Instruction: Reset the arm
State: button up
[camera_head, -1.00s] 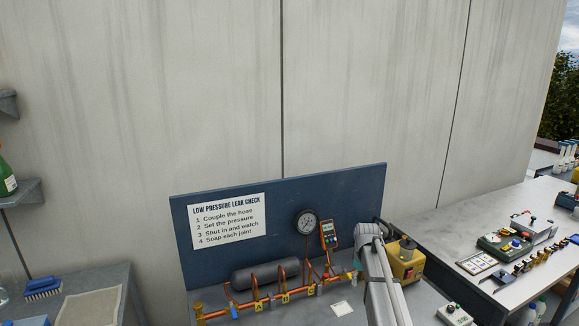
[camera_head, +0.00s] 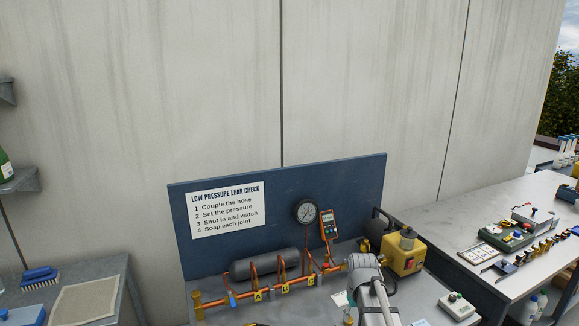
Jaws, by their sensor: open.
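My arm (camera_head: 372,296) rises from the bottom edge, right of centre, with a rounded grey joint at its top in front of the bench. My gripper is not visible; only arm links show. Behind the arm, the leak check bench carries a copper pipe line (camera_head: 270,290) with yellow lettered tags. A dark grey cylinder (camera_head: 262,263) lies behind the pipes. The arm hides the right end of the pipe line.
A blue backboard (camera_head: 350,180) holds a sign (camera_head: 227,210), a round gauge (camera_head: 306,212) and an orange meter (camera_head: 329,224). A yellow machine (camera_head: 404,254) and a button box (camera_head: 456,306) stand right of the arm. Side tables flank the bench. The wall above is clear.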

jog(key=s+a+f+m+b, duration=0.1)
jog(key=s+f, duration=0.1)
jog(key=s, duration=0.4)
jog(key=s+a+f+m+b, duration=0.1)
jog(key=s, duration=0.5)
jog(key=shift+s+a+f+b, duration=0.2)
jog(key=shift+a+f+b, duration=0.15)
jog(key=shift+b, duration=0.05)
dwell(1.1)
